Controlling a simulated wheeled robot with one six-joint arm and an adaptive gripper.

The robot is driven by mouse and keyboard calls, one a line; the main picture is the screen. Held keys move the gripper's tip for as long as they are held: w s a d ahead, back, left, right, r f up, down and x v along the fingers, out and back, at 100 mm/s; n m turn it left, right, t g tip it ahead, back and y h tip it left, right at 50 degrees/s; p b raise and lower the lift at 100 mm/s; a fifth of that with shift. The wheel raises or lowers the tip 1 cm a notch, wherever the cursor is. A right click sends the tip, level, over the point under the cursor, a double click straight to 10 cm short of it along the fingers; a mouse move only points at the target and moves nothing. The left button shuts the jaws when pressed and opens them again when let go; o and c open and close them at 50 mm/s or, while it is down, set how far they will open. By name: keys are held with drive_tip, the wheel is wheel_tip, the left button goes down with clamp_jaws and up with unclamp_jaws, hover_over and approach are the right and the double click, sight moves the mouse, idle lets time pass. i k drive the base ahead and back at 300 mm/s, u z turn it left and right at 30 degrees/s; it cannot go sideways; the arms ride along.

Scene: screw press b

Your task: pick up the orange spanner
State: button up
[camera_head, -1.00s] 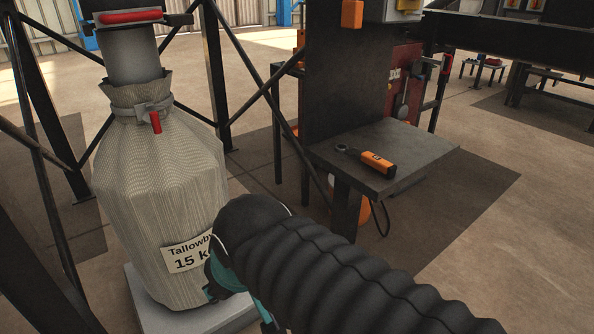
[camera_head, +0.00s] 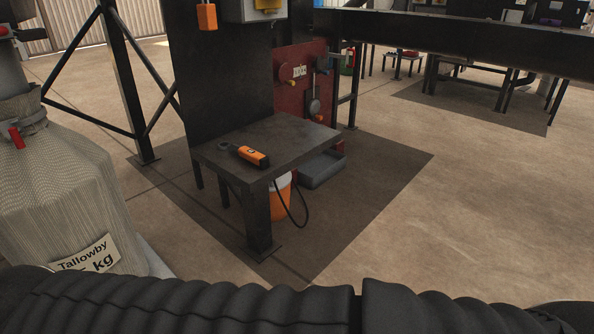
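The orange spanner (camera_head: 252,156) lies flat on the dark metal shelf table (camera_head: 288,135), near its left front side. It has an orange handle and a dark ring end that points left. My arm, in a black ribbed sleeve, crosses the bottom of the view, well in front of the table and apart from it. My gripper is outside the view, so its state is hidden.
A large sack (camera_head: 65,190) labelled Tallowby hangs at the left. A dark upright panel (camera_head: 225,75) stands behind the table. An orange and white bucket (camera_head: 281,200), a hanging cable (camera_head: 303,215) and a grey tray (camera_head: 321,170) are below it. Open floor lies right.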

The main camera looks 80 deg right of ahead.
sight(254, 157)
drive_tip(key=u, duration=0.05)
drive_tip(key=k, duration=1.4)
drive_tip(key=z, duration=2.1)
drive_tip(key=i, duration=0.5)
drive_tip(key=z, duration=0.05)
